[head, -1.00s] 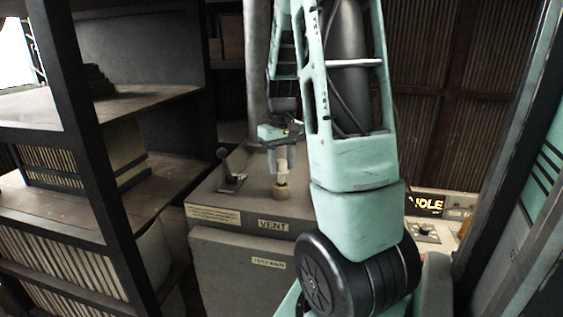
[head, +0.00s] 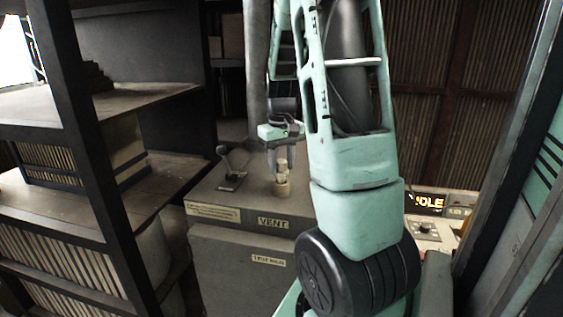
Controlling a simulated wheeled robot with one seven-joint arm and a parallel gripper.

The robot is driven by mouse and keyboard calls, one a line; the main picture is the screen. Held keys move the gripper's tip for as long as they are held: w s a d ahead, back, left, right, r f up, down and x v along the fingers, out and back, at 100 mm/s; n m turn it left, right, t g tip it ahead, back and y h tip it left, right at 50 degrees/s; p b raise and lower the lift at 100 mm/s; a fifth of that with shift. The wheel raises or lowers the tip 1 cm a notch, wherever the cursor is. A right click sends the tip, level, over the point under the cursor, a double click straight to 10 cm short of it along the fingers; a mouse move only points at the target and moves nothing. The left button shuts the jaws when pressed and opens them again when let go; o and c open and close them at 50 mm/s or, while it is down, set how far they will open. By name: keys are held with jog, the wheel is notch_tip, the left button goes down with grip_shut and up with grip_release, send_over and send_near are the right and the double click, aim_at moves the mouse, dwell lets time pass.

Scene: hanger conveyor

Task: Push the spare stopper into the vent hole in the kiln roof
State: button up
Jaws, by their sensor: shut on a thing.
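The pale, knob-topped stopper (head: 282,166) stands roughly upright over the grey kiln roof (head: 240,200), behind the "VENT" label. My gripper (head: 283,160) is shut on the stopper's upper part, with its grey fingers pointing down. A wider, pale, collar-like piece (head: 283,189) shows just below, at the roof. The vent hole itself is hidden there. I cannot tell how deep the stopper sits or whether it is fully seated.
A lever with a dark knob (head: 224,153) stands on the roof left of the stopper. Dark shelving (head: 90,120) rises at the left. A control panel (head: 430,215) with a lit "IDLE" display is at the right. My arm covers the roof's right side.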

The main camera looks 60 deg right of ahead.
aim_at(281, 161)
jog(key=shift+f+b, duration=0.95)
jog(key=shift+f, duration=0.45)
dwell(1.1)
jog(key=o, duration=0.8)
jog(key=shift+c, duration=0.2)
jog(key=o, duration=0.5)
jog(key=shift+o, duration=0.2)
jog(key=shift+r, duration=0.15)
notch_tip(281, 161, up, 17)
jog(key=b, duration=0.2)
jog(key=shift+r+b, duration=0.15)
jog(key=shift+b, duration=0.2)
